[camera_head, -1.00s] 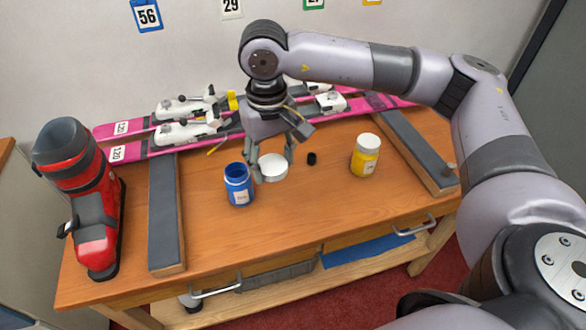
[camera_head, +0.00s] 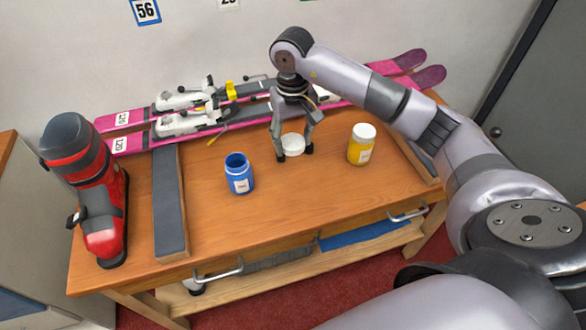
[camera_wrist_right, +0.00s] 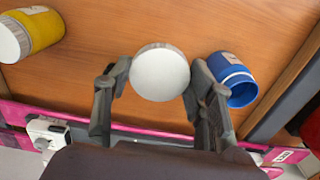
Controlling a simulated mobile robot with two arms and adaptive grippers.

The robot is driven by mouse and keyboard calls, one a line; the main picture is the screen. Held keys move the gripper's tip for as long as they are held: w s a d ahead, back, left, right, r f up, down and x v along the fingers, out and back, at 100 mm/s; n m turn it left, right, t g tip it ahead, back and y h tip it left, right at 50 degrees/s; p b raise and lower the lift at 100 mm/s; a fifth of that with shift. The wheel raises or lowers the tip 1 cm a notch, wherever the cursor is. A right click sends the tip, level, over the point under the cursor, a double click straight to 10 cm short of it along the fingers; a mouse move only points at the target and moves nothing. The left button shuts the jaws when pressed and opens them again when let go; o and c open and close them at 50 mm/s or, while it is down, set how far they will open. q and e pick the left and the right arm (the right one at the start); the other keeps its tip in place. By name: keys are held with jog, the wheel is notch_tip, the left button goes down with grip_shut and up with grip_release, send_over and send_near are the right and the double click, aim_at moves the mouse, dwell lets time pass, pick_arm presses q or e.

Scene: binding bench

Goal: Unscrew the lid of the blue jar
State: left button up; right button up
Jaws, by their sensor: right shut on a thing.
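The blue jar (camera_head: 239,174) stands upright and open on the wooden bench, its mouth uncovered. It also shows in the right wrist view (camera_wrist_right: 232,77), to the right of the fingers. A round white lid (camera_head: 292,144) is between the fingers of my right gripper (camera_head: 294,152), to the right of the blue jar and apart from it. In the right wrist view the lid (camera_wrist_right: 160,73) has a finger on each side, and the gripper is shut on it. I cannot tell whether the lid touches the bench. My left gripper is not in view.
A yellow jar (camera_head: 360,145) with a white lid stands right of the gripper. Pink skis (camera_head: 135,142) with bindings lie along the back. A red boot (camera_head: 98,205) stands at the left, beside a grey-topped rail (camera_head: 169,205). The bench front is clear.

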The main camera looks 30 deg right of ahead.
aim_at(293, 181)
notch_tip(293, 181, down, 14)
jog(key=shift+r+p, duration=0.1)
jog(key=shift+p, duration=1)
jog(key=o, duration=1.3)
